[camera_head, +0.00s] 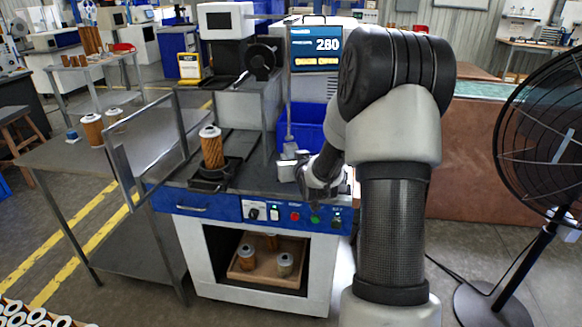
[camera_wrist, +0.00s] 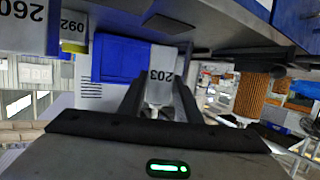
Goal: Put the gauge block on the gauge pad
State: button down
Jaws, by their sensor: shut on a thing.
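My gripper (camera_head: 308,176) is at the right of the machine's worktop, low over it, in the head view. In the wrist view my gripper (camera_wrist: 160,104) is shut on the gauge block (camera_wrist: 161,68), a pale grey block with dark digits between the two dark fingers. The block (camera_head: 287,170) also shows as a small silvery piece at the gripper's left in the head view. A dark flat square, which looks like the gauge pad (camera_wrist: 167,23), lies beyond the block in the wrist view, apart from it. I cannot make out the pad in the head view.
An orange filter cartridge (camera_head: 211,150) stands in a dark fixture left of my gripper. A blue bin (camera_head: 308,128) and a display reading 280 (camera_head: 315,46) are behind. A wooden tray (camera_head: 268,271) with cartridges sits below. A fan (camera_head: 548,130) stands at right.

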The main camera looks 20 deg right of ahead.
jog(key=shift+w+d, duration=0.2)
jog(key=shift+w, duration=0.85)
jog(key=shift+w+f, duration=0.1)
jog(key=shift+f+b, duration=0.5)
jog(key=shift+f, duration=1.05)
jog(key=shift+f+b, duration=0.25)
jog(key=shift+b, duration=0.05)
jog(key=c, duration=1.3)
grip_release()
